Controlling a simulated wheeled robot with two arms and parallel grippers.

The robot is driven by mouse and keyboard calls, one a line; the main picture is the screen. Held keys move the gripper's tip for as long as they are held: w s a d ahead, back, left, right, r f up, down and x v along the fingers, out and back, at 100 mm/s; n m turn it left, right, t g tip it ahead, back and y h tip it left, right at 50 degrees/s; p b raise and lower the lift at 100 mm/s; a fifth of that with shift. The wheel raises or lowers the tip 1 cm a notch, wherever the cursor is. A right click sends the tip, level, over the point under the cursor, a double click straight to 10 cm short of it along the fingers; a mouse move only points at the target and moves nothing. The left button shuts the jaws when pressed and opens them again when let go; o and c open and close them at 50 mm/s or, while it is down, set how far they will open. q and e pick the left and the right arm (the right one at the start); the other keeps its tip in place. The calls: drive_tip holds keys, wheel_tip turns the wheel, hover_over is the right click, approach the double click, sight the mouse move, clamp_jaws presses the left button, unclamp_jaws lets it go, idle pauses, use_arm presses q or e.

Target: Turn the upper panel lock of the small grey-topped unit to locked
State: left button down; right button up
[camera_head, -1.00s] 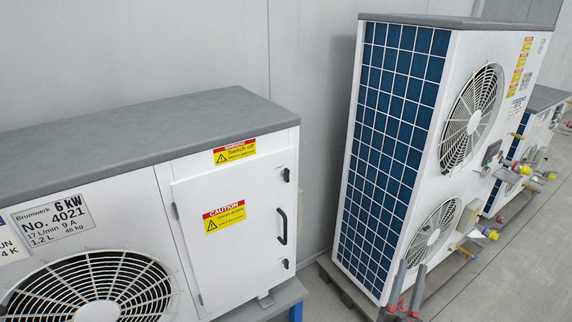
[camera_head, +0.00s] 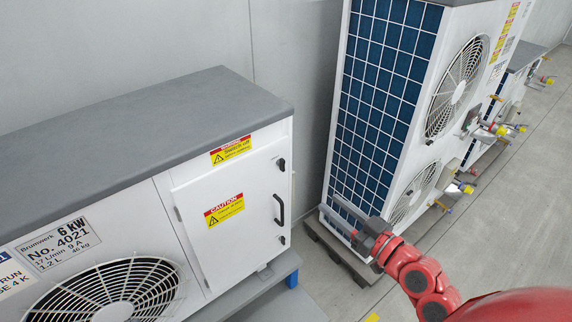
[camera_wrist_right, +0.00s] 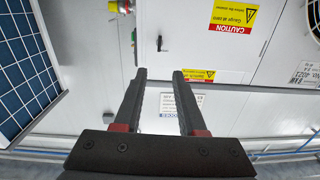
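The small grey-topped unit (camera_head: 105,150) stands on the left in the head view. Its upper panel lock (camera_head: 281,164) is a small dark lever near the right edge of the white panel door, above the black handle (camera_head: 279,208). A lower lock (camera_head: 282,240) sits below the handle. In the upside-down right wrist view, the upper lock (camera_wrist_right: 160,43) appears small, beyond the fingertips, with its lever roughly upright. My right gripper (camera_head: 328,204) is open and empty, to the right of the unit and apart from the lock. Its fingers (camera_wrist_right: 157,75) are spread in the wrist view. My left gripper is out of view.
A tall unit with a blue grille (camera_head: 375,95) stands on a dark pallet (camera_head: 335,240) behind my right gripper. A smaller unit with valves (camera_head: 500,105) is farther right. A blue stand (camera_head: 288,268) carries the small unit. The grey floor at right is clear.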

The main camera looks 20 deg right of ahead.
drive_tip(key=b, duration=0.4)
approach(282, 165)
drive_tip(key=p+x, duration=0.3)
drive_tip(key=x, duration=0.5)
drive_tip(key=shift+d, duration=0.2)
clamp_jaws()
